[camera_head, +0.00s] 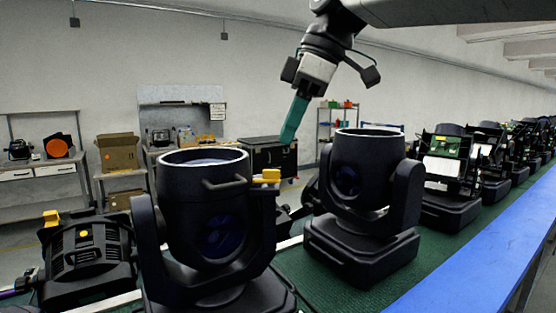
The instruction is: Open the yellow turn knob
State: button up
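A yellow turn knob (267,176) sits on the upper right side of the nearest black par can (205,215), close to its rim and beside a dark handle. A second yellow piece (51,217) is on a black fixture lying at the far left. My gripper (288,138), with teal fingers pointing down, hangs above and slightly right of the knob in the picture, apart from it. The fingers overlap in this view, so their opening does not show. I see nothing held between them.
A second par can (366,170) stands right of the knob, with more fixtures in a row behind it. They stand on a green surface (385,293) with a blue edge (480,260). Tables with a cardboard box (117,152) are at the back left.

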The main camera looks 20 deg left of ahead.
aim_at(277, 170)
jog(key=x, duration=0.6)
jog(key=shift+f, duration=0.2)
jog(key=shift+c, duration=0.3)
grip_shut()
